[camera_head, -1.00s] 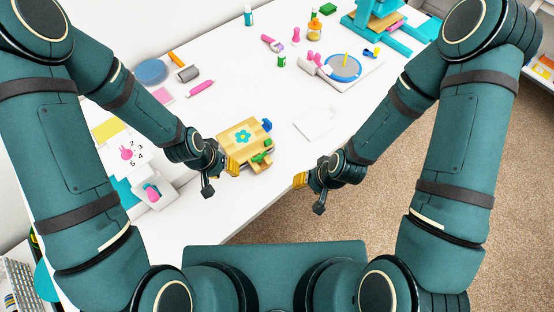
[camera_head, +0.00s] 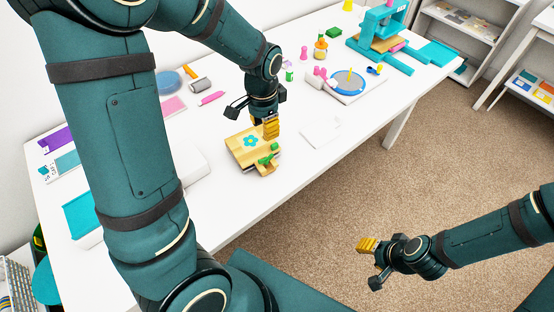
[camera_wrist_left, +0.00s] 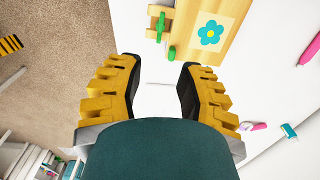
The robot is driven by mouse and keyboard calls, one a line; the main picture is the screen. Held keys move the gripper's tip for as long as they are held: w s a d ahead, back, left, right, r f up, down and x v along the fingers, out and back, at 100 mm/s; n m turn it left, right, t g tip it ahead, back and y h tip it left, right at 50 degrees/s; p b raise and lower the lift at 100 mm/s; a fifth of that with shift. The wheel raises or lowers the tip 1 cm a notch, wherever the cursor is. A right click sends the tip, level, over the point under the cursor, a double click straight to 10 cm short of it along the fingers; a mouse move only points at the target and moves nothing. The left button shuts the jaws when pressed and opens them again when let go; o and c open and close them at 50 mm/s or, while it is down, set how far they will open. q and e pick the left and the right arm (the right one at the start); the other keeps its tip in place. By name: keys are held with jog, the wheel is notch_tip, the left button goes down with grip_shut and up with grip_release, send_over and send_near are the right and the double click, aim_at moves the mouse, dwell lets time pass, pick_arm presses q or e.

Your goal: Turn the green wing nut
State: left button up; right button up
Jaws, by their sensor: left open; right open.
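A wooden flower press (camera_head: 240,143) with a teal flower lies on the white table. The green wing nut (camera_head: 266,160) sits at its near right edge, on a small wooden tab; it also shows at the top of the left wrist view (camera_wrist_left: 160,24). A smaller green piece (camera_wrist_left: 172,53) is beside it. My left gripper (camera_head: 271,128) is over the far right corner of the press, open and empty, apart from the green wing nut. The left wrist view shows its fingers spread. My right gripper (camera_head: 367,245) is open and empty, out over the carpet.
A white square sheet (camera_head: 322,131) lies right of the press. A board with a blue disc (camera_head: 349,82) and a teal press (camera_head: 384,25) stand farther back. A pink marker (camera_head: 211,98) lies behind the press.

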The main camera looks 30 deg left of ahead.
aim_at(266, 156)
pick_arm(q)
notch_tip(266, 156, down, 14)
jog(key=b, duration=0.3)
jog(key=shift+r, duration=0.2)
grip_shut()
